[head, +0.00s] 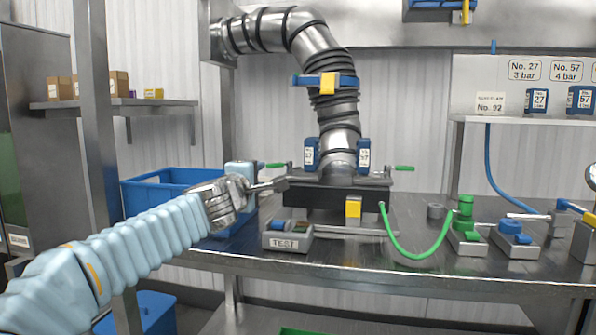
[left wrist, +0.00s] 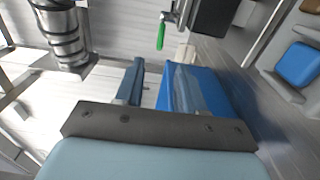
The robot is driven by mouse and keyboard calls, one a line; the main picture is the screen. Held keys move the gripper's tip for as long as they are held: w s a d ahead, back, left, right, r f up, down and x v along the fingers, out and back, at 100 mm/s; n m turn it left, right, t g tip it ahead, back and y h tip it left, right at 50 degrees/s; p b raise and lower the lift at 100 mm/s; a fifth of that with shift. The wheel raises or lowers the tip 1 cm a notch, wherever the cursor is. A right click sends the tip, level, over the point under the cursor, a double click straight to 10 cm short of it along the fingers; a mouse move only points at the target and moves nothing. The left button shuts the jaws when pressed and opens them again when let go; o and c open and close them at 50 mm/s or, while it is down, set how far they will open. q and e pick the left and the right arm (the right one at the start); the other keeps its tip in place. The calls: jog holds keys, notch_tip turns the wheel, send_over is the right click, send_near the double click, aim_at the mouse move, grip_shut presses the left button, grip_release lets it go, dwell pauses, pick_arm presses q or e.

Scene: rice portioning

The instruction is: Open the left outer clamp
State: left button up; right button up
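The left clamp has a green handle (head: 274,165) and stands at the left end of the dark block under the steel duct. My left gripper (head: 258,168) is just left of it in the head view, its fingers partly hidden. In the left wrist view, the green handle (left wrist: 160,36) hangs from a metal pivot beyond the fingertips. My left gripper (left wrist: 157,66) has its two blue fingers apart with nothing between them. The handle looks clear of the fingers. My right gripper is not in view.
A matching green handle (head: 404,168) is on the right of the duct (head: 338,120). A blue bin (head: 150,190) is behind my left arm. A TEST block (head: 287,236) sits near the bench's front edge. A green hose (head: 415,257) loops to fittings on the right.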

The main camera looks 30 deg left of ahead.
aim_at(274, 167)
pick_arm(q)
jog(key=p+x, duration=0.2)
jog(key=x, duration=1)
jog(key=shift+w+a, duration=0.1)
jog(key=shift+w, duration=0.25)
grip_shut()
